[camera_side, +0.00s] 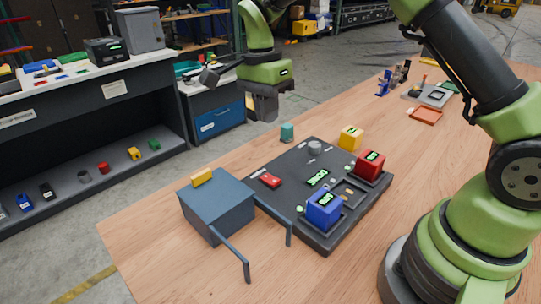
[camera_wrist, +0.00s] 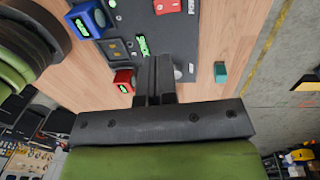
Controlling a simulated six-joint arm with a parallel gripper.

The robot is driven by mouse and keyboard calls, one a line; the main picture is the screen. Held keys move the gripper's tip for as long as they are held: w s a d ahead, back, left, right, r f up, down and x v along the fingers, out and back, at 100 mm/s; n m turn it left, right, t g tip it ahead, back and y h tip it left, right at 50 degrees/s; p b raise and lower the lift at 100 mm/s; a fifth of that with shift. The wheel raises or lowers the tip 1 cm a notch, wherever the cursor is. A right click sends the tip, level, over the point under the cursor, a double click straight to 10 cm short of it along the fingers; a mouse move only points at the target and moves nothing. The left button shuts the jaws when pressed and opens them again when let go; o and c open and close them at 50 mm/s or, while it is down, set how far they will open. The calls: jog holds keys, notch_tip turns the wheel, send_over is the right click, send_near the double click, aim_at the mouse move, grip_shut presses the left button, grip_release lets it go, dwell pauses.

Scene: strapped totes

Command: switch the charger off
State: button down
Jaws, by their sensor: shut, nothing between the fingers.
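The charger is a dark flat board (camera_side: 325,225) on the wooden table, with a lit green display (camera_side: 317,179). A red switch (camera_side: 270,180) sits near its left edge; its on or off position is too small to tell. In the wrist view the red switch (camera_wrist: 168,5) is cut by the top edge. A blue block (camera_side: 324,208) and a red block (camera_side: 370,164), each with a lit green label, sit in the charger's bays. My gripper (camera_side: 266,112) is shut and empty, raised above the far side of the charger. Its fingers (camera_wrist: 154,80) hide part of the board in the wrist view.
A grey knob (camera_side: 314,147) stands on the charger's far side. A teal block (camera_side: 287,132) and a yellow block (camera_side: 350,138) are beyond it. The table's front left is clear.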

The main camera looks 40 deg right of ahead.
aim_at(270, 178)
jog(key=shift+f, duration=0.1)
jog(key=f, duration=0.4)
jog(key=s+f, duration=0.1)
jog(key=f, duration=0.8)
jog(key=shift+s+f, duration=0.35)
jog(key=shift+f, duration=0.05)
jog(key=shift+s+f, duration=0.1)
jog(key=shift+f, duration=0.15)
jog(key=shift+w+r, duration=0.25)
jog(key=shift+w, duration=0.55)
notch_tip(270, 178, up, 14)
jog(key=w, duration=0.1)
jog(key=shift+w, duration=0.35)
